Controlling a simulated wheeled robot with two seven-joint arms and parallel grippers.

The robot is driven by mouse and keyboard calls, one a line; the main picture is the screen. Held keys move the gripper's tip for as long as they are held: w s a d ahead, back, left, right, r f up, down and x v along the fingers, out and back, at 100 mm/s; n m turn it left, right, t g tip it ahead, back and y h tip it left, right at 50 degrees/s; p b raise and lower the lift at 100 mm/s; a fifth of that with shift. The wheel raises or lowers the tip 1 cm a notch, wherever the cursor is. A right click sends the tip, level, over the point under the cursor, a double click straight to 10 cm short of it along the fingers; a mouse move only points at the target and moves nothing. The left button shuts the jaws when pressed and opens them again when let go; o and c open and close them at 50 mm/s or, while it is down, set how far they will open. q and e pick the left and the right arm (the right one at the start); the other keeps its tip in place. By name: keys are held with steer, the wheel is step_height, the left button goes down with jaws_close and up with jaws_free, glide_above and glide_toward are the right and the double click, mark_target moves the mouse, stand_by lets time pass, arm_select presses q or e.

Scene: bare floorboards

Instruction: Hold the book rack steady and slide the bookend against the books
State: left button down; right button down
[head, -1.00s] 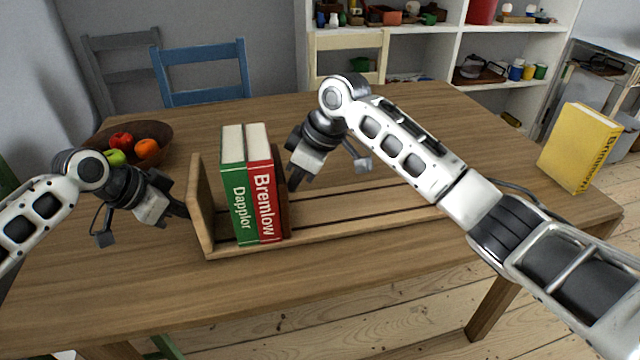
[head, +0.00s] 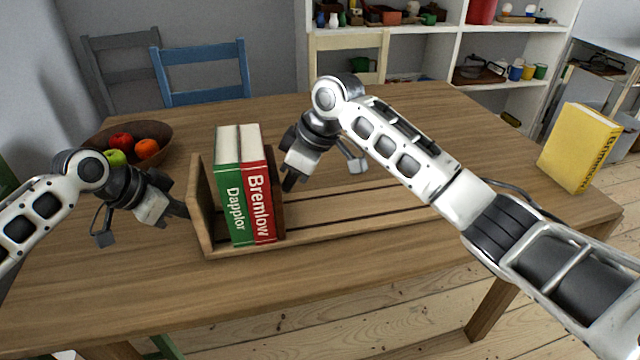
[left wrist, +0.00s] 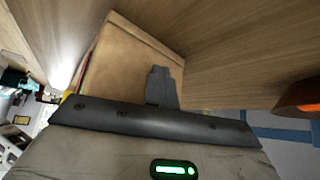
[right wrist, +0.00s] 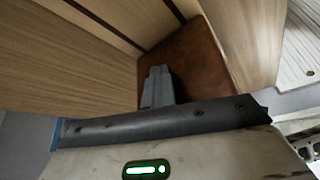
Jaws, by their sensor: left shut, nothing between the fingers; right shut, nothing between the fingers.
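The wooden book rack (head: 340,221) lies on the table, its fixed end panel (head: 201,212) at the left. A green book (head: 231,200) and a red book (head: 260,200) stand upright in it near that panel. The brown bookend (head: 278,192) stands at the red book's right side, mostly hidden behind it; it also shows in the right wrist view (right wrist: 200,60). My right gripper (head: 289,183) is shut and empty, its tip at the bookend's right face. My left gripper (head: 182,209) is shut and empty, its tip at the end panel's outer face, seen in the left wrist view (left wrist: 125,65).
A fruit bowl (head: 165,134) stands at the table's back left. A yellow book (head: 580,148) stands upright at the table's right end. The rack's slats right of the bookend are bare. Chairs, including a blue one (head: 201,72), stand behind the table.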

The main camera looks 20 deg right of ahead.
mark_target(270, 182)
arm_select(q)
steer(key=shift+d, duration=0.15)
arm_select(e)
steer(key=shift+a, duration=1.75)
steer(key=shift+a, duration=0.1)
arm_select(q)
steer(key=shift+d, duration=0.1)
arm_select(e)
steer(key=shift+a, duration=0.5)
arm_select(q)
steer(key=shift+s, duration=0.1)
arm_select(e)
steer(key=shift+d, duration=0.1)
steer(key=shift+d, duration=2.15)
arm_select(q)
steer(key=shift+a, duration=0.25)
arm_select(e)
step_height(270, 182, up, 12)
